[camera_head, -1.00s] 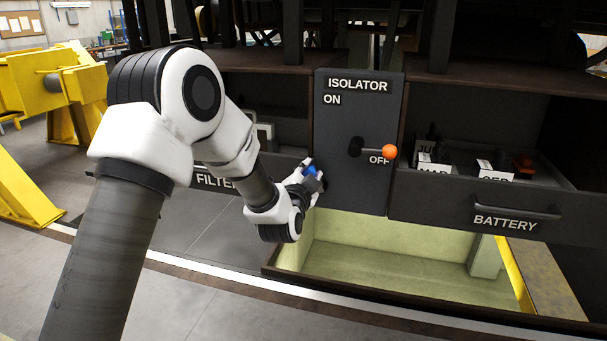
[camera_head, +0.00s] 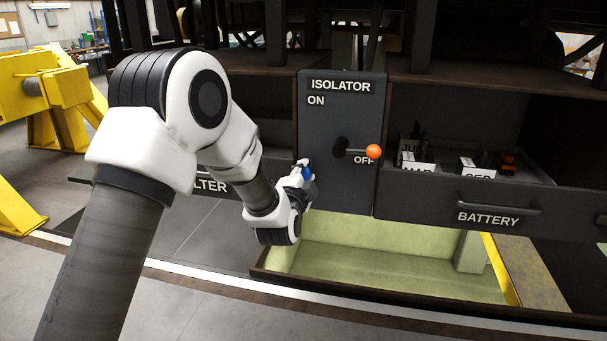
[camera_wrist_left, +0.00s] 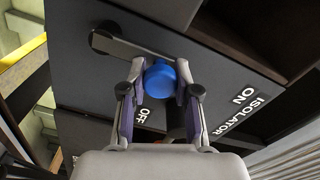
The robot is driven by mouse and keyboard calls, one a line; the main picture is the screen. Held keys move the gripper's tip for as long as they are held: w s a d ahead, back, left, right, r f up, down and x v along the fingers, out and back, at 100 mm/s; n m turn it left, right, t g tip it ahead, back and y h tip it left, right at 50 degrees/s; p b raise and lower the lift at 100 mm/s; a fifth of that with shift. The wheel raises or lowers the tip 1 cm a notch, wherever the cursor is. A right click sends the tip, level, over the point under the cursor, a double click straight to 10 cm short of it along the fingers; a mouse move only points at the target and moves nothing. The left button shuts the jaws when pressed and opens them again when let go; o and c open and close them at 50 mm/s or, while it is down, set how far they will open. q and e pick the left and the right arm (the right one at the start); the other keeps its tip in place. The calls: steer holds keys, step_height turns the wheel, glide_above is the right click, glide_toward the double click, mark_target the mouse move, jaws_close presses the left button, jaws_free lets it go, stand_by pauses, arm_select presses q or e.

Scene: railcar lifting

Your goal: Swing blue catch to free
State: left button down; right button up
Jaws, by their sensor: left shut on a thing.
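The blue catch shows as a round blue knob (camera_wrist_left: 158,80) at one end of a flat grey bar (camera_wrist_left: 135,48) on the dark isolator panel. The bar's other end is at a dark round pivot near the panel's edge. My left gripper (camera_wrist_left: 160,84) is shut on the blue knob, with one finger on each side. In the head view my left gripper (camera_head: 306,173) is at the left edge of the isolator panel (camera_head: 335,115), and a bit of blue shows at its tip. The gripper hides most of the catch there. My right gripper is not in view.
An orange-balled lever (camera_head: 373,152) on the panel points right, beside the OFF label. A battery drawer (camera_head: 450,208) stands open at the right, and a filter drawer (camera_head: 215,187) is partly behind my arm. Below lies a pale green pit (camera_head: 370,265).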

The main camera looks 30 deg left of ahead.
arm_select(q)
steer(key=c, duration=0.8)
jaws_free()
steer(key=shift+d, duration=0.15)
steer(key=shift+c, duration=0.2)
steer(key=v, duration=1.2)
steer(key=shift+f, duration=0.1)
